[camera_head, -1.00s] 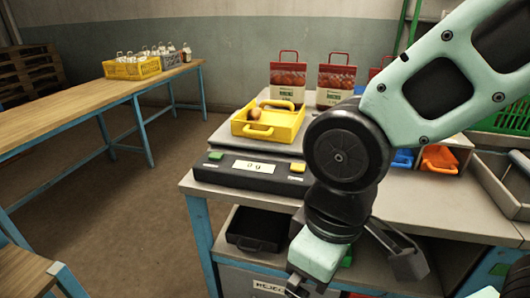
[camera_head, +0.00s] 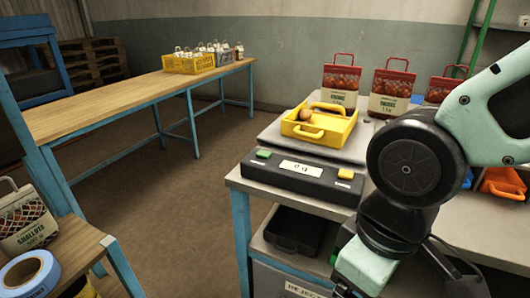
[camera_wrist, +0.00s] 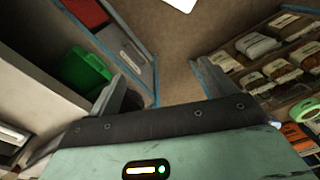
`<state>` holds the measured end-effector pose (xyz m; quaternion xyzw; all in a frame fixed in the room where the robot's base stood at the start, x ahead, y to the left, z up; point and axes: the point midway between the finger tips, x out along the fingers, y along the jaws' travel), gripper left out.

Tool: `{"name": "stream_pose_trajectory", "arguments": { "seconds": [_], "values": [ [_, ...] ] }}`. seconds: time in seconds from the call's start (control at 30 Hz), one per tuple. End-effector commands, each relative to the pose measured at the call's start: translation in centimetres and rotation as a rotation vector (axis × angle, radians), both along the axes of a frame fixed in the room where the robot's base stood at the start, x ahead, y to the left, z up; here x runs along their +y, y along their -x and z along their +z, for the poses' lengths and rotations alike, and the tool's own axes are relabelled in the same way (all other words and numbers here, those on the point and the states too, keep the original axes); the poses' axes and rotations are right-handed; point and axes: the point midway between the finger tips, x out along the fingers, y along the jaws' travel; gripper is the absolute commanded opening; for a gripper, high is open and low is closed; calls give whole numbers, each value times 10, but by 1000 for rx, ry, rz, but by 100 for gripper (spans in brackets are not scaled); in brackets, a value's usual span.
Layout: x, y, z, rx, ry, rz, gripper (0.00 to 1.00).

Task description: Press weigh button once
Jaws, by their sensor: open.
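The dark scale console (camera_head: 300,178) sits at the front edge of the workbench. Its display (camera_head: 301,168) appears to read 0 g. A green button (camera_head: 263,154) is at its left end and a yellow button (camera_head: 346,173) at its right end; their labels are too small to read. A yellow tray (camera_head: 312,131) with a brown round item (camera_head: 305,114) stands on the weighing plate behind it. My gripper (camera_wrist: 170,92) is open and empty, pointing down. In the head view it is low, right of and in front of the console, apart from both buttons.
Red-handled sacks (camera_head: 341,84) stand behind the tray. A black tray (camera_head: 295,230) is on the shelf below. A long wooden table (camera_head: 120,100) carries a yellow crate (camera_head: 190,64). Floor between is clear.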

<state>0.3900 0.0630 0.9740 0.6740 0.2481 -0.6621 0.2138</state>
Motion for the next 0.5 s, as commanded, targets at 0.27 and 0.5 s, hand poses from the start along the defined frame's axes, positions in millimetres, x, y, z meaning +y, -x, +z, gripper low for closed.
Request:
{"name": "stream_pose_trajectory", "arguments": {
  "seconds": [0.27,0.5],
  "values": [
    [0,0,0,0,0,0,5],
    [0,0,0,0,0,0,0]
  ]
}}
